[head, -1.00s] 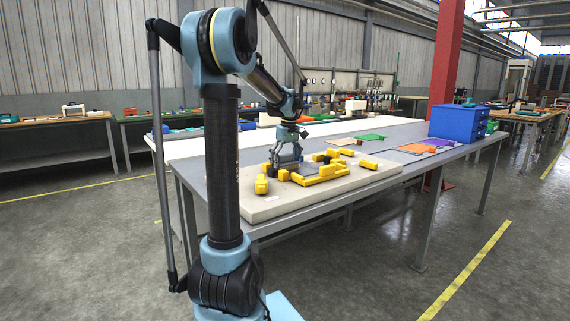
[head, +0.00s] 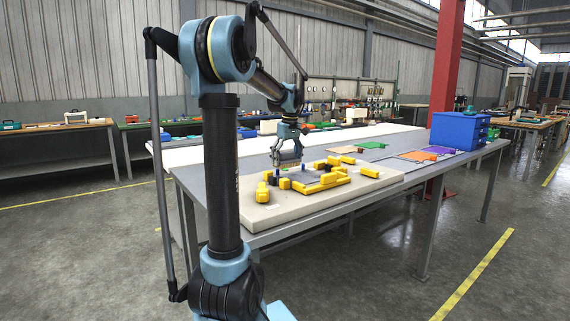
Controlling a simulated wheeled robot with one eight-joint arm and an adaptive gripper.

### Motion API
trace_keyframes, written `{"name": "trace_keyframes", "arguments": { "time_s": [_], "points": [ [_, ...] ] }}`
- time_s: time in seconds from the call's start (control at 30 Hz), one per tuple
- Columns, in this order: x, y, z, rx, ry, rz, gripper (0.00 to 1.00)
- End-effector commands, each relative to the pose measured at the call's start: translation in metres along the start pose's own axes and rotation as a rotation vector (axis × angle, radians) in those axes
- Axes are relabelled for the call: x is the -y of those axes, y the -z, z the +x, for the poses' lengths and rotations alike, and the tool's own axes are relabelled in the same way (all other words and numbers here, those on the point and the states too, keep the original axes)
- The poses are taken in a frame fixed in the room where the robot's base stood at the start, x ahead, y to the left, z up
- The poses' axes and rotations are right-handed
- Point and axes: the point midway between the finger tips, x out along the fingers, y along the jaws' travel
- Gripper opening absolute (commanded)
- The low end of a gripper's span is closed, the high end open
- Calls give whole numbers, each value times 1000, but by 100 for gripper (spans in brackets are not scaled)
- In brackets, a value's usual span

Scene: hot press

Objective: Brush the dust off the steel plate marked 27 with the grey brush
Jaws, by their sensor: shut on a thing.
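My gripper (head: 287,164) is above the left part of the pale slab (head: 260,216) on the bench. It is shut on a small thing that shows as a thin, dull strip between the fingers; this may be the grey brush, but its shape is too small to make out. A dark grey plate (head: 305,179) lies on the slab among yellow blocks, just right of and below my gripper. No number or dust can be read on it at this size. My gripper appears apart from the plate.
A blue drawer box (head: 459,131) stands at the bench's right end, near orange (head: 417,157) and green (head: 372,145) sheets. The slab's front strip is clear.

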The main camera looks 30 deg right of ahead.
Motion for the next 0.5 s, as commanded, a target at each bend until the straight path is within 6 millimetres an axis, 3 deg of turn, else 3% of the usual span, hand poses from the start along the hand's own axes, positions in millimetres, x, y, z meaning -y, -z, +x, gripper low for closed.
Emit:
{"name": "trace_keyframes", "arguments": {
  "time_s": [0.27,0.5],
  "points": [
    [-1,-2,0,0,0,1,64],
    [-9,-19,-2,0,0,2,64]
  ]
}}
